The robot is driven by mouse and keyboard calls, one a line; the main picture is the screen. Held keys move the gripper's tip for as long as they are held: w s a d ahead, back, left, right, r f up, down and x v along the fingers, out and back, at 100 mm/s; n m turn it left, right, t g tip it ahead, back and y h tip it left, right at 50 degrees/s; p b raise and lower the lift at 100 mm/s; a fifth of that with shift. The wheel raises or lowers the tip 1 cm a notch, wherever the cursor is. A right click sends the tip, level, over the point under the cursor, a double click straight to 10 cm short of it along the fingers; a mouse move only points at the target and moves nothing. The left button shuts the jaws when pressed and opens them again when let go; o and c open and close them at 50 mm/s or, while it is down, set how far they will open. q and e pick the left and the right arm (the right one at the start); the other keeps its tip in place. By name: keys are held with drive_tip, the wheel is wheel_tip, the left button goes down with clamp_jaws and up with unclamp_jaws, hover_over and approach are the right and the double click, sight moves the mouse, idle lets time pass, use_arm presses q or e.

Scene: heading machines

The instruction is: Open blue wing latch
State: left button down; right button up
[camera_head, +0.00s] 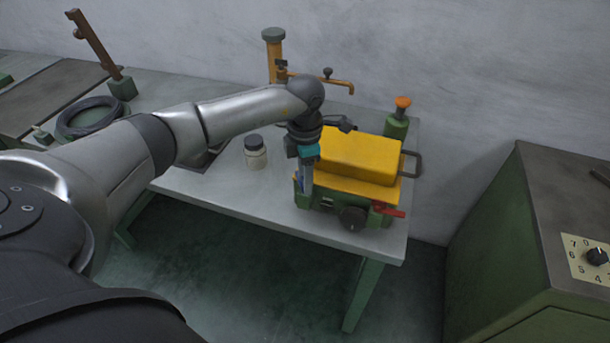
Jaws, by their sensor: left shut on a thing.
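A green machine with a yellow lid (355,158) stands on the grey table. The lid is down on the green body. The blue wing latch (300,184) is at the machine's front left corner and is mostly covered by my gripper. My left gripper (305,186) points down at that corner and is shut on the latch; its fingertips are small and partly hidden. A red latch (388,212) sticks out at the front right, and a black knob (352,217) is on the front. My right gripper is not in view.
A jar with a dark lid (255,152) stands left of the machine. A yellow post with an arm (274,55) and a green bottle with an orange top (397,119) stand behind it. A green cabinet (492,235) is at right, across a floor gap.

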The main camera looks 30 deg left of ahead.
use_arm(q)
drive_tip(key=n+p, duration=0.1)
drive_tip(key=n, duration=0.4)
drive_tip(key=shift+r+n, duration=0.1)
drive_tip(key=shift+n, duration=0.2)
drive_tip(key=n+p, duration=0.1)
drive_tip(key=n, duration=0.4)
drive_tip(key=shift+n, duration=0.3)
drive_tip(key=shift+c, duration=2)
unclamp_jaws()
wheel_tip(320, 180, up, 15)
